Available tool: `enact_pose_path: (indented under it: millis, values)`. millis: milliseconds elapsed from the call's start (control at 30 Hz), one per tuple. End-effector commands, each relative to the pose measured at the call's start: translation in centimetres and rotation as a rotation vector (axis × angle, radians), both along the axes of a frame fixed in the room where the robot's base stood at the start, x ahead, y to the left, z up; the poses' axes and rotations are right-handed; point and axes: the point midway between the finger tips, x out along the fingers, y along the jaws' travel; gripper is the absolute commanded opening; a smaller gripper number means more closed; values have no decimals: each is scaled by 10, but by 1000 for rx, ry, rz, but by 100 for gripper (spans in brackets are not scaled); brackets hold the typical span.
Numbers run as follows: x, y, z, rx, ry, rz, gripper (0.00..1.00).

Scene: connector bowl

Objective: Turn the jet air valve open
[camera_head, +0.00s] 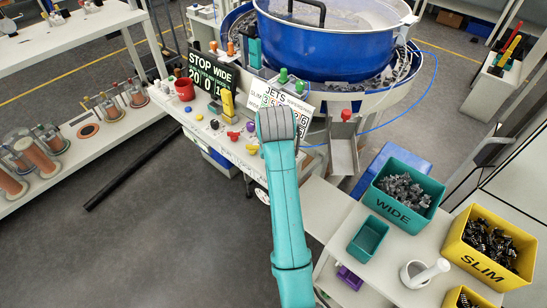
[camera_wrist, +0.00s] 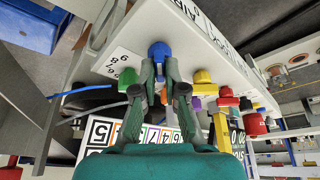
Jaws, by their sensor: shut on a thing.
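In the wrist view a blue knob (camera_wrist: 158,50) stands on the edge of the white panel (camera_wrist: 192,35), next to a printed number label (camera_wrist: 122,64). My gripper (camera_wrist: 160,72) has its two dark green fingers closed around the knob, one on each side. In the head view my arm's teal wrist covers both gripper and knob, at the right end of the panel near the JETS sign (camera_head: 268,95).
In the wrist view a green knob (camera_wrist: 130,58) is close on the left, and a yellow knob (camera_wrist: 203,77) on the right.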

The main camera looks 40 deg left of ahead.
Motion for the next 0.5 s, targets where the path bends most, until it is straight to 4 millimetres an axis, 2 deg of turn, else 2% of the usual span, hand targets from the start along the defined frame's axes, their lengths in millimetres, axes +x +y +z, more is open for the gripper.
enact_pose_path:
  millis: [33,100,367,500]
  values:
    - [0,-1,-1,-2,2,-1,18]
    - [0,-1,-1,-2,2,-1,35]
    - [0,0,0,-1,1,0,35]
    - [-2,-1,6,1,-1,0,35]
